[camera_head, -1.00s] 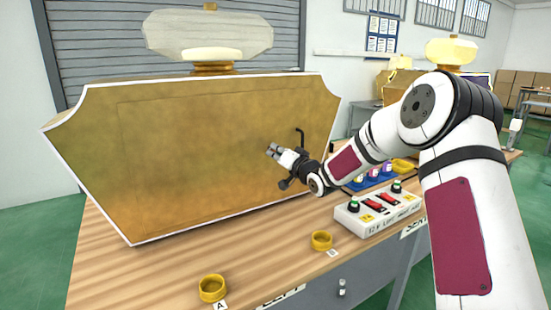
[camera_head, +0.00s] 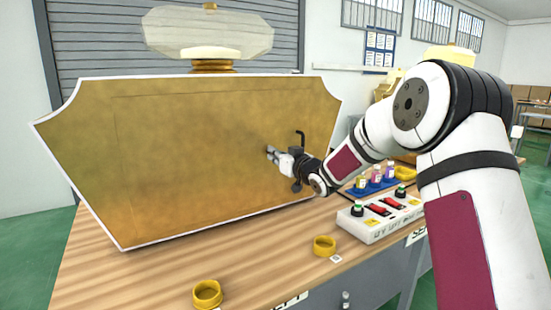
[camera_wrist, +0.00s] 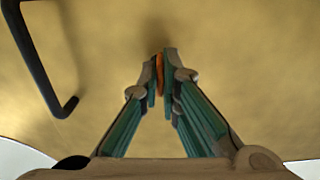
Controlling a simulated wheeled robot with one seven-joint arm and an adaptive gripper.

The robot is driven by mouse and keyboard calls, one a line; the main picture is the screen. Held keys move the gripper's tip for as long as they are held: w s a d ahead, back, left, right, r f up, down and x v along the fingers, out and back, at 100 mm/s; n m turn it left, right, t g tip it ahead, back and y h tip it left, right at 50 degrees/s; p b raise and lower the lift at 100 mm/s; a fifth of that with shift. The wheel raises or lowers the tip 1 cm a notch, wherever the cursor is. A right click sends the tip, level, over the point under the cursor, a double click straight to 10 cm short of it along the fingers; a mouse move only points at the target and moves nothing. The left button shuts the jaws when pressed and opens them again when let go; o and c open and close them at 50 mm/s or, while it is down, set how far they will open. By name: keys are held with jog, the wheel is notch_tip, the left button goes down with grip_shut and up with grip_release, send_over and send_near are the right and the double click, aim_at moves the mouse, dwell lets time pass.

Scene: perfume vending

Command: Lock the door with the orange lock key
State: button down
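The door (camera_head: 190,150) is the large gold front panel of a perfume-bottle-shaped case, and it looks closed. A black handle (camera_head: 301,134) stands out near its right side; it also shows at the left of the wrist view (camera_wrist: 40,62). My gripper (camera_head: 270,152) is at the door face, left of and below the handle. In the wrist view, the fingertips (camera_wrist: 160,75) are closed on both sides of the orange lock key (camera_wrist: 159,73). Only a thin orange edge shows between them, in front of the door. The key's turn angle cannot be told.
A white switch box (camera_head: 375,225) with red and green buttons sits right of the case, with several small bottles (camera_head: 376,178) behind it. The table's front edge is close to my arm.

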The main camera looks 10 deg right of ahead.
jog(key=shift+f, duration=0.1)
dwell(0.4)
jog(key=c, duration=1.8)
grip_release()
jog(key=v, duration=1.2)
